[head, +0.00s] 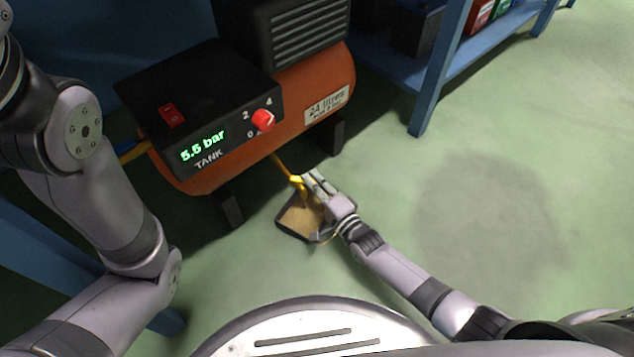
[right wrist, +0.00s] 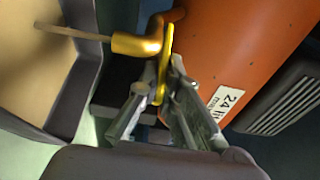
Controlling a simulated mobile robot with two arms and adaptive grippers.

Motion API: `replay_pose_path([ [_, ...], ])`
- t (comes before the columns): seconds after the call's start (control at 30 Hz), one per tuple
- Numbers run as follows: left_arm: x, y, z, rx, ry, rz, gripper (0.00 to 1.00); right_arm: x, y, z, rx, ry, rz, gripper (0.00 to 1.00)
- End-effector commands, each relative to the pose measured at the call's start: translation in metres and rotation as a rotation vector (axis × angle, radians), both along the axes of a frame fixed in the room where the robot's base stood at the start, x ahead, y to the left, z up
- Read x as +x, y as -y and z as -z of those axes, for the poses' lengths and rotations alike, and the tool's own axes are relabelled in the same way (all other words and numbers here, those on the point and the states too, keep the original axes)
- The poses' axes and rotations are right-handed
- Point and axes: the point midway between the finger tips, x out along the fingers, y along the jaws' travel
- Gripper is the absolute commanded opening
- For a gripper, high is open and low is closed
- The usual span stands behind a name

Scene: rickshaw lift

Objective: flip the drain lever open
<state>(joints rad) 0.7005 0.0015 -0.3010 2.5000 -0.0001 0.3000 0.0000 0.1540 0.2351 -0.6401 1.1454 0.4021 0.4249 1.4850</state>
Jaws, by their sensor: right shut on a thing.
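The drain lever (right wrist: 165,62) is a flat yellow handle on a brass drain fitting (right wrist: 140,42) under the orange tank (right wrist: 215,35). In the right wrist view my right gripper (right wrist: 168,75) is shut on the lever, its two fingers on either side of it. In the head view my right gripper (head: 311,180) is low at the front of the tank, by the yellow lever (head: 296,182), and partly covers it. My left arm comes in from the left, but its gripper is out of view.
A brown-bottomed drain tray (head: 299,222) lies on the floor below the fitting. The compressor panel (head: 206,140) reads 5.5 bar and has a red knob (head: 263,120). A blue shelf leg (head: 428,85) stands at the right. The green floor at the right is clear.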

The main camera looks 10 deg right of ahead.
Motion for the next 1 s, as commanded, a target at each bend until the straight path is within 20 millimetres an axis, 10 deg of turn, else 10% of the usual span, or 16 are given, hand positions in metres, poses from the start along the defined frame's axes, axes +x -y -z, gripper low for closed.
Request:
replay_pose_path([
  [1.0, 0.0012, -0.0012, -0.0001, -0.004, -0.004, 0.000, 0.00, -0.0055, 0.0035, 0.0013, -0.001, -0.003, 0.001, 0.27],
])
